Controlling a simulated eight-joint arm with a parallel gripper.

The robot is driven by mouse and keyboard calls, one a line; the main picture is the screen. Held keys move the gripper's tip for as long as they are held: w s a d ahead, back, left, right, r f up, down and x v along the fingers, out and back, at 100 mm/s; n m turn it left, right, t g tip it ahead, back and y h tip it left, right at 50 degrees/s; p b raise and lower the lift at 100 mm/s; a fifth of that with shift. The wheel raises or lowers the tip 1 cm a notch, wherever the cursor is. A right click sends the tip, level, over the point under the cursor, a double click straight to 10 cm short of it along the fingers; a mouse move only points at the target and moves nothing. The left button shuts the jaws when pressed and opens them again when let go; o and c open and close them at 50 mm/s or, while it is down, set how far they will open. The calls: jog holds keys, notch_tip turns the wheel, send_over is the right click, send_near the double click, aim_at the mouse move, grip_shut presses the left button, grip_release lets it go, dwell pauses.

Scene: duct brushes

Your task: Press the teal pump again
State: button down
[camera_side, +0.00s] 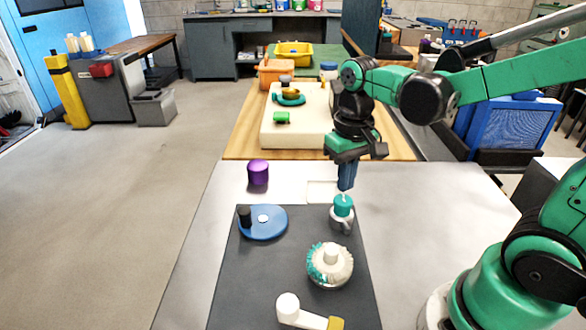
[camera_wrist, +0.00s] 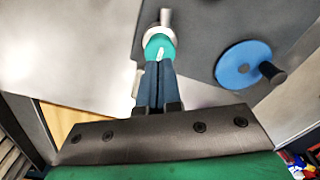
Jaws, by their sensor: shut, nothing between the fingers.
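The teal pump (camera_side: 343,206) has a teal top on a grey body and stands upright at the back right of the dark mat. My gripper (camera_side: 346,187) points down right above it, fingers shut and empty. In the wrist view the teal pump (camera_wrist: 160,44) shows just beyond the tips of my gripper (camera_wrist: 159,66). The fingertips overlap its top in that view, and I cannot tell whether they touch it.
On the dark mat (camera_side: 255,285) are a blue disc with a black knob (camera_side: 264,223), a white and teal brush (camera_side: 329,264) and a white crank-like piece (camera_side: 300,314). A purple knob (camera_side: 258,172) stands behind the mat. A cream board (camera_side: 299,128) lies farther back.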

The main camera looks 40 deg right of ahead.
aim_at(343, 198)
jog(key=shift+f, duration=0.1)
jog(key=shift+f, duration=1.55)
jog(key=shift+r, duration=1.05)
jog(key=shift+r, duration=0.1)
jog(key=shift+r, duration=2.95)
